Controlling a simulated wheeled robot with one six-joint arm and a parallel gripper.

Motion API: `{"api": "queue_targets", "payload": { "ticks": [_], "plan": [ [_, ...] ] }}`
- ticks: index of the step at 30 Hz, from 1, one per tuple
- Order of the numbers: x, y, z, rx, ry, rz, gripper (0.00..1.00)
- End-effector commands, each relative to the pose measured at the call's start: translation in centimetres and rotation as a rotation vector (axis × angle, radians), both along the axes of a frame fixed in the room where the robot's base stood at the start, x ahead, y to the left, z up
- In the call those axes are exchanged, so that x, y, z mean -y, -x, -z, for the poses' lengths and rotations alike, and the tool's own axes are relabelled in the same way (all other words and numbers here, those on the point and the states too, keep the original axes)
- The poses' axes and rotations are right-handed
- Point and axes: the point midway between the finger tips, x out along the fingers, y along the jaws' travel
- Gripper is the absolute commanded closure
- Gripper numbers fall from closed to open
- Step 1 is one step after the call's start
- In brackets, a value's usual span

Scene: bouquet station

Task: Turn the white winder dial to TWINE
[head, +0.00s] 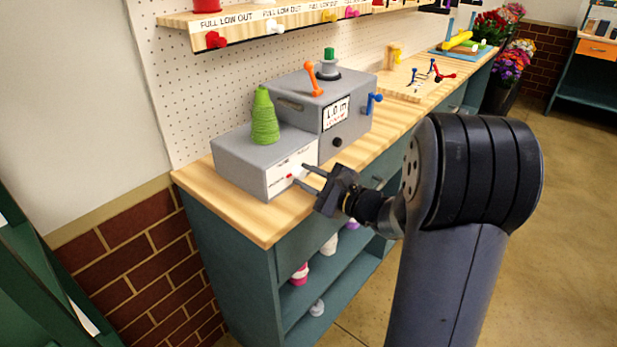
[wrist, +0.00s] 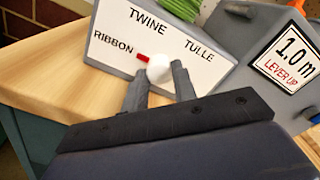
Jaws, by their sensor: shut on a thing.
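The white winder dial (wrist: 160,68) sits on the front face of a low grey box (head: 238,158), whose white label plate (wrist: 165,38) reads RIBBON, TWINE and TULLE. The dial's red pointer (wrist: 143,57) points left, toward RIBBON; TWINE is printed above the dial and TULLE to its upper right. My gripper (wrist: 159,73) has one finger on each side of the dial and is shut on it. In the head view my gripper (head: 303,175) reaches the box front from the right. The dial's lower part is hidden in the wrist view.
A bigger grey box (head: 345,125) with a "1.0 m LEVER UP" sign, an orange lever (head: 313,78) and a blue crank (head: 373,103) adjoins on the right. A green twine cone (head: 264,120) stands on the low box. The wooden counter (head: 265,222) is clear in front.

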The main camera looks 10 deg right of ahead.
Motion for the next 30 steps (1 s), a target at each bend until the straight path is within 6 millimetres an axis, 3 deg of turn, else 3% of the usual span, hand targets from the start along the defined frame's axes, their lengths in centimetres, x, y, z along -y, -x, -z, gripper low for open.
{"api": "queue_targets", "payload": {
  "ticks": [14,30],
  "plan": [
    [-0.02,0.03,-0.01,-0.076,-0.102,0.000,0.96],
    [-0.07,0.06,-0.18,-0.361,-0.495,0.000,0.96]
  ]
}}
